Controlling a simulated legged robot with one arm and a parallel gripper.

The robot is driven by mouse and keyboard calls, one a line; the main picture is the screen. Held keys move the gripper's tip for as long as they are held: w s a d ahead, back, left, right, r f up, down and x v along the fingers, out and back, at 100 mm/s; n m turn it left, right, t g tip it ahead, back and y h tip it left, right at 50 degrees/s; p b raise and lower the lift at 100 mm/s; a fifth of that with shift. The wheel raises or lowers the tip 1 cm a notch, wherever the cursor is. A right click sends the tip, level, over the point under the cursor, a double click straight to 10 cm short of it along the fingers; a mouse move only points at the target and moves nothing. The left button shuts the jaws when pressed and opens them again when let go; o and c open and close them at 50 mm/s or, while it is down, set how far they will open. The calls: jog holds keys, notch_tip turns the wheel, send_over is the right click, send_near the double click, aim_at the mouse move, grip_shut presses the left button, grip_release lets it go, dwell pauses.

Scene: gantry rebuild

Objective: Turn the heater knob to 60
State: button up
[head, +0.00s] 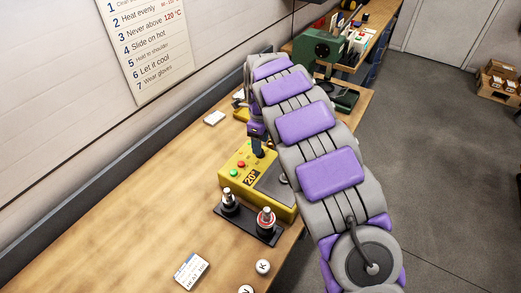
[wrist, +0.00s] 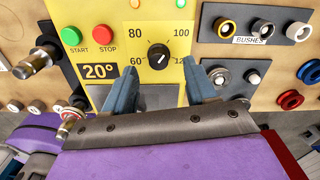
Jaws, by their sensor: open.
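The yellow heater (head: 228,184) stands on the wooden bench in the head view. In the wrist view its yellow panel (wrist: 146,22) carries a black knob (wrist: 159,56) with marks 60, 80, 100 and 120 around it. A white line runs diagonally across the knob; I cannot tell which end is the pointer. A display (wrist: 100,71) reads 20°. My gripper (wrist: 159,68) is open, its two blue fingers apart at the left and right below the knob. Contact cannot be made out. In the head view my gripper (head: 257,146) is over the heater, and my arm hides part of it.
A green START button (wrist: 71,36) and red STOP button (wrist: 107,34) sit left of the knob. A dark tray (head: 262,236) with spindle-like parts stands before the heater. A bushes rack (wrist: 228,48) lies to the right in the wrist view. Bare bench lies left of the heater.

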jog(key=shift+a+f, duration=0.15)
jog(key=shift+f, duration=0.45)
jog(key=shift+a+f, duration=0.15)
jog(key=shift+f, duration=0.7)
jog(key=shift+d+f, duration=0.1)
jog(key=shift+d, duration=0.2)
jog(key=c, duration=1)
